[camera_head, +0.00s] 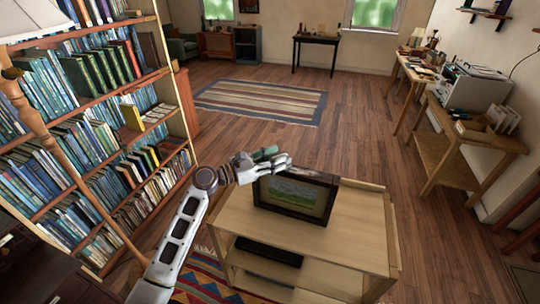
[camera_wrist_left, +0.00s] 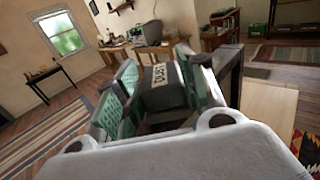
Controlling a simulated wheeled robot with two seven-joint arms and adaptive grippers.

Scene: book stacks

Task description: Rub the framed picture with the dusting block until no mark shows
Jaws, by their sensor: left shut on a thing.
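The framed picture (camera_head: 297,196) stands upright on a light wooden stand (camera_head: 355,235). It has a dark frame around a green landscape, and I cannot tell at this size whether a mark shows on it. My left gripper (camera_head: 272,161) is at the picture's upper left edge, partly over its top corner. In the left wrist view it is shut on the dusting block (camera_wrist_left: 163,92), a dark block with a pale label, between green finger pads. The dark frame edge (camera_wrist_left: 232,72) shows just right of the fingers. Whether the block touches the picture is hidden. My right gripper is not in view.
A full bookshelf (camera_head: 85,120) stands close on the left. The stand has a lower shelf with a dark flat object (camera_head: 268,252). Side tables (camera_head: 455,150) line the right wall. A striped rug (camera_head: 262,99) lies on open floor behind.

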